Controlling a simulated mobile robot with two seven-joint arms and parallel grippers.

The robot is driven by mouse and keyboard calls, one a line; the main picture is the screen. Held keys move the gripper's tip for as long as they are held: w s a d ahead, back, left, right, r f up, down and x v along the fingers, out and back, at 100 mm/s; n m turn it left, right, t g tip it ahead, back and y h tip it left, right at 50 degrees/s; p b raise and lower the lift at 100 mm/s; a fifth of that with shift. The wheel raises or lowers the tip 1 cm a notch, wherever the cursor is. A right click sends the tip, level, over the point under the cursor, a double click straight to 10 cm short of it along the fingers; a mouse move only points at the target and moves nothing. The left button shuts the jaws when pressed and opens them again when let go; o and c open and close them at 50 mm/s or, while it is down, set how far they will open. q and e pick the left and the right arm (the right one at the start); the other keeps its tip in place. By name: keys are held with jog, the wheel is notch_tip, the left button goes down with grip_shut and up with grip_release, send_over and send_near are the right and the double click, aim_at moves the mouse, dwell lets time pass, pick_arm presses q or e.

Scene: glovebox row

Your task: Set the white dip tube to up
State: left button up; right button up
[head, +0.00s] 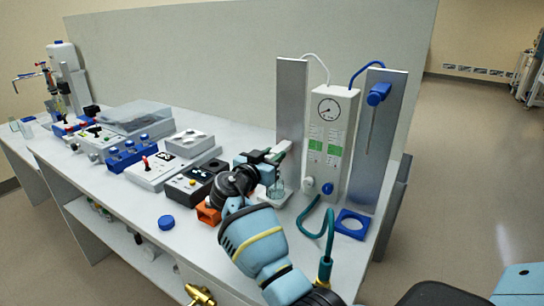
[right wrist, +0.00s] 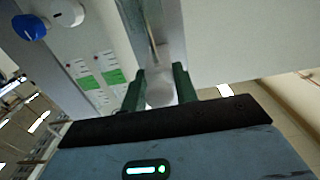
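The white dip tube shows in the right wrist view as a white head (right wrist: 159,92) with a thin rod running along the grey upright panel. My right gripper (right wrist: 159,82) has its green fingers on both sides of this head and seems shut on it. In the head view my right gripper (head: 284,150) is at the left upright panel (head: 291,100), and the white tube is mostly hidden by it. A small clear beaker (head: 278,190) stands below the gripper. My left gripper is not in view.
A white gauge unit (head: 329,135) stands right of the gripper. Beyond it, a blue dip tube (head: 378,94) hangs on the right panel (head: 393,120) above a blue square holder (head: 352,223).

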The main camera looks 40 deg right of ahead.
grip_shut()
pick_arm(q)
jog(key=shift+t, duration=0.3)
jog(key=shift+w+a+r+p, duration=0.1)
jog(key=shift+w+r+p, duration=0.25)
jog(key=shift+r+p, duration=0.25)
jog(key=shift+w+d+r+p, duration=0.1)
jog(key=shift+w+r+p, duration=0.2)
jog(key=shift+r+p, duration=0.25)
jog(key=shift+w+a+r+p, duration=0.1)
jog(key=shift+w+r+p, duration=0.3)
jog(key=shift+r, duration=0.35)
pick_arm(e)
notch_tip(320, 180, up, 22)
jog(key=shift+f, duration=0.25)
jog(key=shift+r, duration=0.1)
jog(key=shift+o, duration=2.2)
grip_release()
jog(key=shift+o, duration=0.6)
jog(key=shift+f, duration=0.2)
